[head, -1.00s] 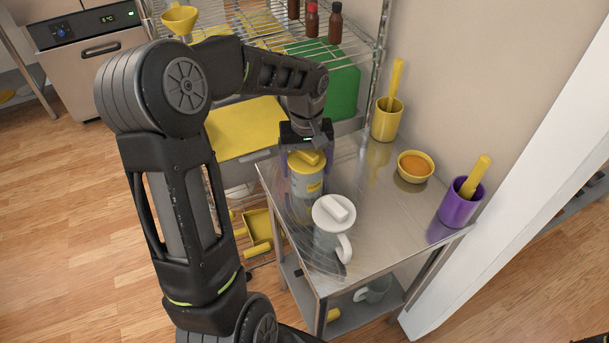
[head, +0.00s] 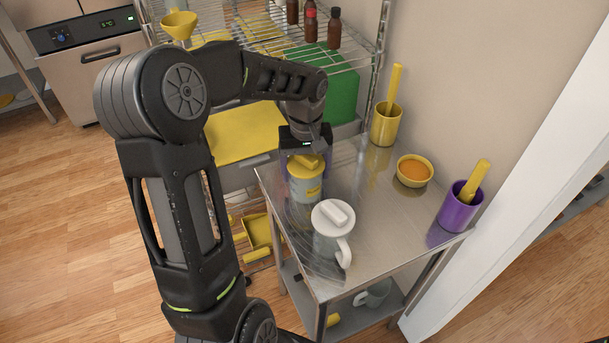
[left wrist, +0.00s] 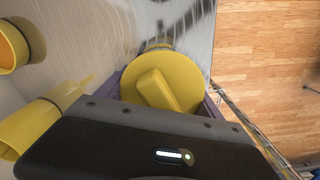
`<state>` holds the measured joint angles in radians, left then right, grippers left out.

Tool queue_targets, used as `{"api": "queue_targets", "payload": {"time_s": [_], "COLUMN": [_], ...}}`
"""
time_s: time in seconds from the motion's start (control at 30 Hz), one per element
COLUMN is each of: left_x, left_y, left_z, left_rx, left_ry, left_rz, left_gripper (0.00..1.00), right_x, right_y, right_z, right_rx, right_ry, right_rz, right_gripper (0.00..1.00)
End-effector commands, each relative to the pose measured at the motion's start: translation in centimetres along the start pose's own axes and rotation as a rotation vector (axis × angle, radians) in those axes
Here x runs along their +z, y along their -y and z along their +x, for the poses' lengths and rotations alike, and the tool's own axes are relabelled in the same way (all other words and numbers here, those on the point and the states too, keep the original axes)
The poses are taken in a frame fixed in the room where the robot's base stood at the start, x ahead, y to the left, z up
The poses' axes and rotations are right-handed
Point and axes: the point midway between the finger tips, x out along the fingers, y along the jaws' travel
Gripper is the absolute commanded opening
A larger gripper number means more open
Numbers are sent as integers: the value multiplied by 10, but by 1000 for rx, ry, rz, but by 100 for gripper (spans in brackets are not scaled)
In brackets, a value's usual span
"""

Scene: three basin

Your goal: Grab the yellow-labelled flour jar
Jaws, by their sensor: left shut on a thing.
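The yellow-labelled flour jar (head: 306,184) has a grey body and a yellow lid with a raised grip. It is upright at the back left of the steel table (head: 385,205). I cannot tell whether the jar's base touches the table. My right gripper is not in view.
A white-lidded jug (head: 332,230) stands close in front of the jar. A yellow pot (head: 386,124), a yellow bowl (head: 414,171) and a purple pot (head: 459,207) stand along the wall side. A wire rack (head: 345,60) stands behind the table.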

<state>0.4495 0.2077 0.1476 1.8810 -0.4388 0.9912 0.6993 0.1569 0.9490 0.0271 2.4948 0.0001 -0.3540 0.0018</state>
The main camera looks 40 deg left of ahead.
Motion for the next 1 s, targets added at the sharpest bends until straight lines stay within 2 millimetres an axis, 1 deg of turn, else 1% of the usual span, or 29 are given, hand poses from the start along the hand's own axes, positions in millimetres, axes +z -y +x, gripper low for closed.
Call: {"api": "queue_targets", "payload": {"time_s": [0.17, 0.27, 0.5, 0.63, 0.77, 1.0], "left_x": [-1, -1, -1, -1, 0, 0], "left_y": [-1, -1, -1, -1, 0, 0], "left_z": [-12, -27, -73, -92, -100, -101], "left_rx": [2, 3, 4, 2, 1, 1], "left_ry": [-4, -5, -6, -4, -2, -1], "left_rz": [0, 0, 0, 1, 0, 0], "left_gripper": [16, 16, 16, 16, 16, 16], "right_x": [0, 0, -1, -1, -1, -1], "right_y": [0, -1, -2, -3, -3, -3], "right_z": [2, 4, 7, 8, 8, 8], "right_rx": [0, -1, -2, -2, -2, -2], "right_ry": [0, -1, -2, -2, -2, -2], "right_rz": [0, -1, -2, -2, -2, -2], "right_gripper": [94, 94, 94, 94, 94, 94]}}
